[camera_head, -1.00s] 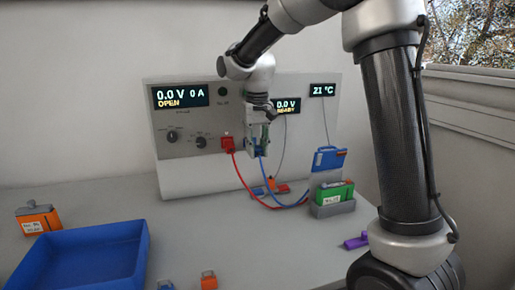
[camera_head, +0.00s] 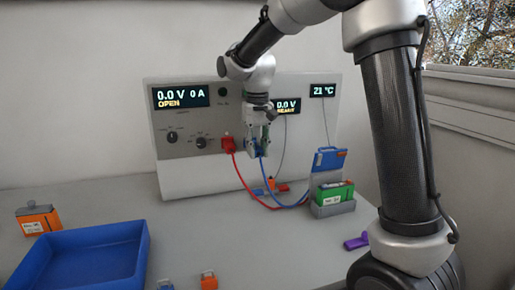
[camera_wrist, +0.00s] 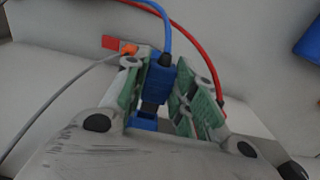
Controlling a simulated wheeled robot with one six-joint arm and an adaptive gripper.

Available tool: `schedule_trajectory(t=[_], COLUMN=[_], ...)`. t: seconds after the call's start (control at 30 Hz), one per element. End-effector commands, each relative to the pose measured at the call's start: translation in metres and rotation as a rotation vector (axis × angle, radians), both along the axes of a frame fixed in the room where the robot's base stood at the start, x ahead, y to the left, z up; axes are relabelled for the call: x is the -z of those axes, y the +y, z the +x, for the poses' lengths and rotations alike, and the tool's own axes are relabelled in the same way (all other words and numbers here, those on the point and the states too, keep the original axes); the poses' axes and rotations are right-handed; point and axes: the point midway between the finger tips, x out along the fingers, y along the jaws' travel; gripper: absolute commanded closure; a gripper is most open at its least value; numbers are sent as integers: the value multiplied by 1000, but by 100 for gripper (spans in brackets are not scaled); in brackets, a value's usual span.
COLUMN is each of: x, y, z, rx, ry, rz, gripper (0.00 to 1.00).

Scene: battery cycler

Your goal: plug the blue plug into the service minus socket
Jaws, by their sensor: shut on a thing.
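My gripper (camera_head: 259,147) is at the cycler's front panel, just right of the red plug (camera_head: 228,144). It is shut on the blue plug (camera_wrist: 158,82), which shows between the green-padded fingers in the wrist view with its blue cable running away from it. The red plug sits at the panel with its red cable hanging down. The cycler (camera_head: 178,181) shows 0.0 V, 0 A and OPEN. The service minus socket is hidden behind my gripper, and I cannot tell whether the blue plug is in it.
A grey holder (camera_head: 332,208) with a green battery (camera_head: 333,193) stands right of the cables. A blue tray (camera_head: 120,262) and an orange battery (camera_head: 38,219) are at the left. A purple item (camera_head: 356,242) lies near my arm. The middle of the table is mostly clear.

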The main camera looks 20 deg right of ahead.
Motion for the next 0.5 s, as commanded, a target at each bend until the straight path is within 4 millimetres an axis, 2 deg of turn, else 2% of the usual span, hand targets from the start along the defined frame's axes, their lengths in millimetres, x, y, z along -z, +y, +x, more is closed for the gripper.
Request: schedule_trajectory(t=[0.5], x=[0], y=[0], z=[6], rx=[0], ry=[0], rz=[0], gripper=[98])
